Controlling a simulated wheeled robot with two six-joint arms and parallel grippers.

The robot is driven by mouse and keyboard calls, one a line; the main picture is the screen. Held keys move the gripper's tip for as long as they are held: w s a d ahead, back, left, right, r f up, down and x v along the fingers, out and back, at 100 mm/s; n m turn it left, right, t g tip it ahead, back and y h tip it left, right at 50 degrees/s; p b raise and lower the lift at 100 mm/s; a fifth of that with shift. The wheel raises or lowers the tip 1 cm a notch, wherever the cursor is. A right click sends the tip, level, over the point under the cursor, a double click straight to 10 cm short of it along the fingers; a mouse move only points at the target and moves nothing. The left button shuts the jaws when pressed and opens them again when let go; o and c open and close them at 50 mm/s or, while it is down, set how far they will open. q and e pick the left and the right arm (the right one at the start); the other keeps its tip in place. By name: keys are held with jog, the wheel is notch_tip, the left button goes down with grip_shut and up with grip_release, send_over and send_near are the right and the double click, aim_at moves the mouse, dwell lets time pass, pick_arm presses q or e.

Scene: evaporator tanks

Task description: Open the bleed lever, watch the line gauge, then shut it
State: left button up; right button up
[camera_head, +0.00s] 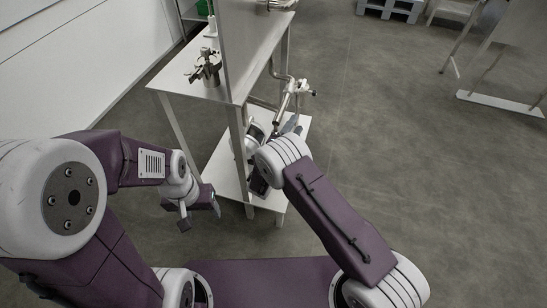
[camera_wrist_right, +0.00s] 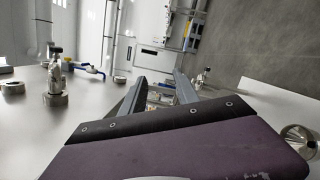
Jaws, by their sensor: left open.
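In the right wrist view a blue lever (camera_wrist_right: 88,70) sticks out beside an upright metal fitting (camera_wrist_right: 54,88) on a pale surface. I cannot tell for sure whether it is the bleed lever. My right gripper (camera_wrist_right: 160,80) has its two grey fingers apart, with nothing held between them, to the right of the blue lever and clear of it. In the head view my left gripper (camera_head: 200,213) is open and empty, low and left of the white stand's lower shelf. I cannot make out a line gauge face in either view.
A white two-level stand (camera_head: 172,80) carries a dark metal valve fitting (camera_head: 206,68) on its top. A metal pipe fitting (camera_head: 290,95) rises at its right side. A blue pallet (camera_head: 392,8) lies far back.

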jog(key=s+a+f+n+y+b, duration=0.2)
jog(key=s+a+f, duration=0.1)
jog(key=f, duration=0.5)
jog(key=s+a+f+n+y+b, duration=0.2)
jog(key=a+f, duration=0.1)
jog(key=f, duration=0.6)
jog(key=b+x, duration=0.2)
jog(key=x, duration=0.6)
jog(key=shift+r+b, duration=0.15)
jog(key=shift+b, duration=0.25)
pick_arm(q)
notch_tip(320, 180, down, 9)
pick_arm(e)
jog(key=shift+w+d+r, duration=0.15)
jog(key=shift+w, duration=0.2)
grip_shut()
